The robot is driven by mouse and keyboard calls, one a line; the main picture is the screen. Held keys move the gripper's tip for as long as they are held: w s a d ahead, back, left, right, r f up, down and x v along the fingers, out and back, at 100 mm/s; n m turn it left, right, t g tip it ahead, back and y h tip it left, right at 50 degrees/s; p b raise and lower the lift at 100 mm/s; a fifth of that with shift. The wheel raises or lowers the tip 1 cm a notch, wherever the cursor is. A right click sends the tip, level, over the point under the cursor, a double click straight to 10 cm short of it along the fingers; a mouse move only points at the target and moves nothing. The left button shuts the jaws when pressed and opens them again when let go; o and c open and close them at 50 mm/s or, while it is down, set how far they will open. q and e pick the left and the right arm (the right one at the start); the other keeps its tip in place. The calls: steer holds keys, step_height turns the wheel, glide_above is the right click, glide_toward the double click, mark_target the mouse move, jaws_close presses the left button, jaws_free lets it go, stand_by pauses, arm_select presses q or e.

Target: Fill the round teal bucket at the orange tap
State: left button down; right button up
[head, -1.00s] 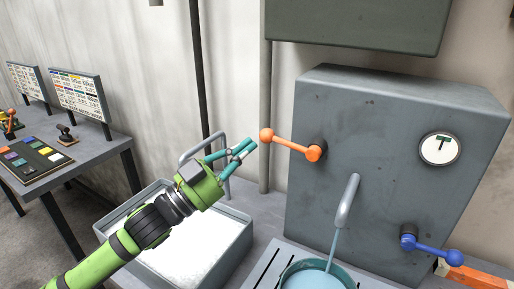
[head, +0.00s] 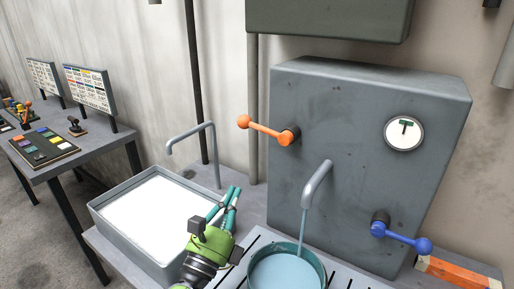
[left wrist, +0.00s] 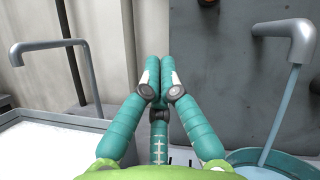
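The round teal bucket (head: 319,272) stands on the slatted grate under the spout (head: 318,184), its bottom cut off by the picture edge. A thin stream of water (head: 304,225) falls into it, and bluish water (head: 285,272) shows inside. The orange tap lever (head: 264,129) on the grey cabinet points left and slightly up. My left gripper (head: 235,190) is below the lever and left of the bucket, apart from both. In the left wrist view the fingers (left wrist: 160,62) are together with nothing between them; the bucket rim (left wrist: 275,158) shows at lower right. My right gripper is not in view.
A blue lever (head: 403,237) points right on the cabinet (head: 360,140), below a round gauge (head: 404,133). A grey basin (head: 120,236) with white contents and its own bent spout (head: 190,136) stands left of my gripper. A side table (head: 85,150) is farther left.

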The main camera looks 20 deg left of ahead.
mark_target(262, 129)
arm_select(q)
steer(key=s+a+r+p+x, duration=0.1)
steer(key=r+p+x, duration=0.1)
steer(key=p+x, duration=0.5)
steer(key=x, duration=0.5)
steer(key=shift+w+a+r, duration=0.2)
steer(key=shift+w+a, duration=0.1)
steer(key=shift+w+a+r+m+h+p, duration=0.15)
steer(key=shift+r+m+h+p, duration=0.25)
steer(key=shift+r+m, duration=0.4)
steer(key=shift+f, duration=0.1)
